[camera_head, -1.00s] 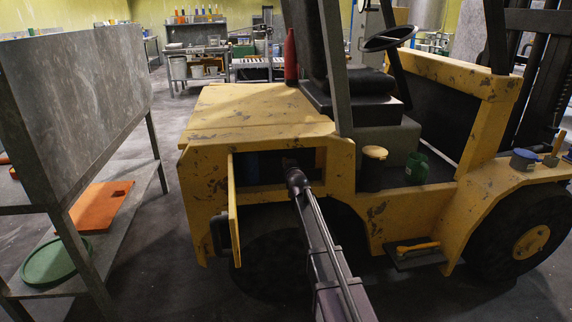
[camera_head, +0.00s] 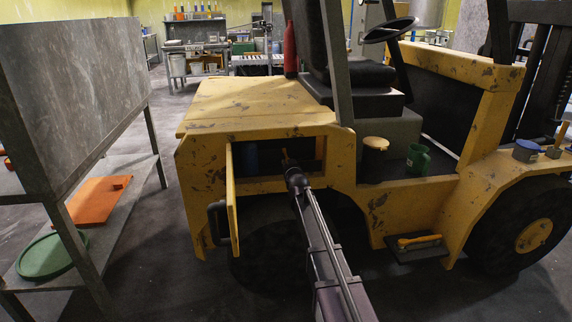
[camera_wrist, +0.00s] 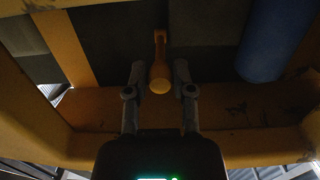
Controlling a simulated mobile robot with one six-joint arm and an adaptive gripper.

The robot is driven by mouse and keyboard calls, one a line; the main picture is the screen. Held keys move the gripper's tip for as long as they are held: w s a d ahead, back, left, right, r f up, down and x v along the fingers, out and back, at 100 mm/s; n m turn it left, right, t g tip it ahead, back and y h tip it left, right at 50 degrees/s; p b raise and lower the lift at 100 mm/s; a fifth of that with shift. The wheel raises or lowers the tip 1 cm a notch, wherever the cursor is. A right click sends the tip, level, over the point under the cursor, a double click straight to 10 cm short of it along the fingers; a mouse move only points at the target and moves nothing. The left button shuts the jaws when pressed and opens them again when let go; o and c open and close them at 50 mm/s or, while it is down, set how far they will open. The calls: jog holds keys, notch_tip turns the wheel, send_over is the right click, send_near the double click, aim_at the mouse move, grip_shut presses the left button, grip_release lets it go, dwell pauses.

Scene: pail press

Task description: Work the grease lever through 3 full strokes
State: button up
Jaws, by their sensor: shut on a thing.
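The grease lever (camera_wrist: 160,78) is a yellow-orange handle with a rounded end, seen in the wrist view inside the open compartment of the yellow forklift (camera_head: 255,95). My gripper (camera_wrist: 160,77) is shut on it, one finger on each side near the rounded end. In the head view my arm reaches into the compartment beside its open door (camera_head: 231,205). My gripper (camera_head: 287,160) is small and dark there, and an orange bit at its tip is hard to make out. The lever's base is in shadow.
A blue cylinder (camera_wrist: 273,40) stands to the right of the lever in the compartment. The compartment's yellow walls are close around my gripper. A grey rack (camera_head: 80,90) with an orange board (camera_head: 97,202) stands left of the forklift, with floor between them.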

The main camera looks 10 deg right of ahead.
jog(key=shift+w+f+b, duration=0.1)
jog(key=shift+f+b, duration=0.6)
jog(key=shift+f, duration=0.35)
jog(key=shift+r, duration=0.15)
jog(key=shift+w+r+p, duration=0.1)
jog(key=shift+r+p, duration=1.75)
jog(key=shift+p, duration=0.15)
jog(key=shift+r, duration=0.1)
jog(key=shift+w+r+p, duration=0.2)
jog(key=shift+r+p, duration=0.45)
jog(key=shift+p, duration=0.05)
jog(key=shift+w+r+p, duration=0.2)
jog(key=shift+r+p, duration=0.4)
jog(key=shift+p, duration=0.05)
jog(key=shift+f, duration=0.15)
